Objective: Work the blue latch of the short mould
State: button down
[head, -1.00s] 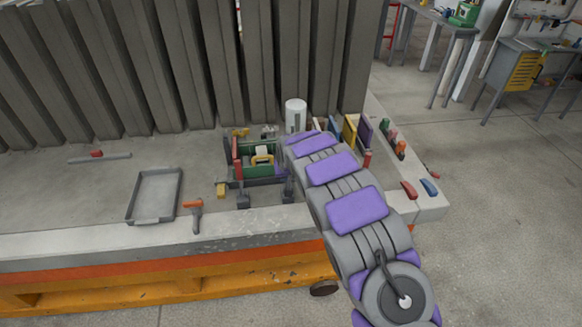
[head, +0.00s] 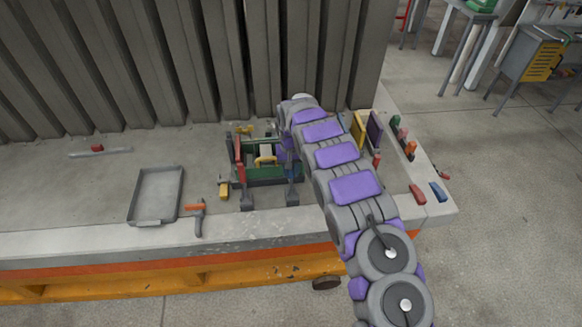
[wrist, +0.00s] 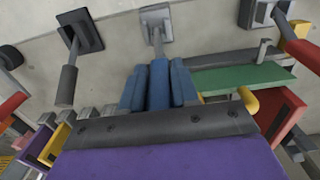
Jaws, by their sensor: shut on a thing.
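The short mould (head: 272,175) has green and dark walls and sits on the bench near its front edge. Its blue latch (wrist: 159,84) stands on a grey rod and foot in the wrist view. My gripper (wrist: 159,88) is shut on the blue latch, with one blue finger on each side of the handle. In the head view my arm comes down from the right and hides most of the grip. A red latch lever (head: 240,172) stands at the mould's left. A green wall (wrist: 240,78) and a yellow handle (wrist: 249,100) lie right of my gripper in the wrist view.
A dark-handled lever (wrist: 68,85) stands left of my gripper. A grey tray (head: 133,195) and an orange-handled tool (head: 197,215) lie left of the mould. Coloured panels (head: 375,130) and small blocks stand to the right. Tall grey ribs back the bench.

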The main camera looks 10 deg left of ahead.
jog(key=shift+w+a+f+g, duration=0.1)
jog(key=shift+w+f+g, duration=0.1)
jog(key=shift+w+g, duration=0.1)
jog(key=shift+r, duration=0.1)
dwell(0.6)
jog(key=c, duration=1.2)
grip_release()
jog(key=shift+w, duration=0.1)
jog(key=shift+o, duration=1.4)
jog(key=shift+w+a+f, duration=0.1)
jog(key=shift+w+f, duration=0.05)
jog(key=shift+f, duration=0.05)
jog(key=shift+r, duration=0.35)
notch_tip(320, 180, up, 17)
jog(key=w+p, duration=0.1)
jog(key=p, duration=1)
jog(key=shift+w+a+f, duration=0.15)
jog(key=shift+w+a, duration=0.2)
jog(key=shift+a, duration=0.1)
